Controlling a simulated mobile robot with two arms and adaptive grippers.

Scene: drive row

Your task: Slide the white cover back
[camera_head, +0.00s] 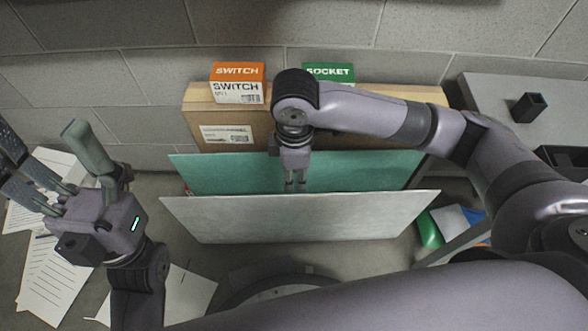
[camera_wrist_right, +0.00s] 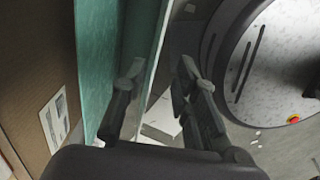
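The white cover (camera_head: 300,218) is a wide, thin panel standing on edge and tilted, in front of a teal panel (camera_head: 230,172). My right gripper (camera_head: 296,186) points down at the middle of the cover's top edge. In the right wrist view my right gripper (camera_wrist_right: 155,90) is open, with the cover (camera_wrist_right: 155,60) between its fingers. One finger is in the gap beside the teal panel (camera_wrist_right: 100,50); the other is outside, with a visible gap to the cover. My left gripper (camera_head: 52,165) is open and empty at the left, away from the cover.
A cardboard box (camera_head: 225,120) stands behind the panels, with an orange SWITCH box (camera_head: 237,72) and a green SOCKET box (camera_head: 329,70) on it. Papers (camera_head: 60,270) lie on the floor at left. A grey table (camera_head: 490,90) with a black holder (camera_head: 528,107) is at right.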

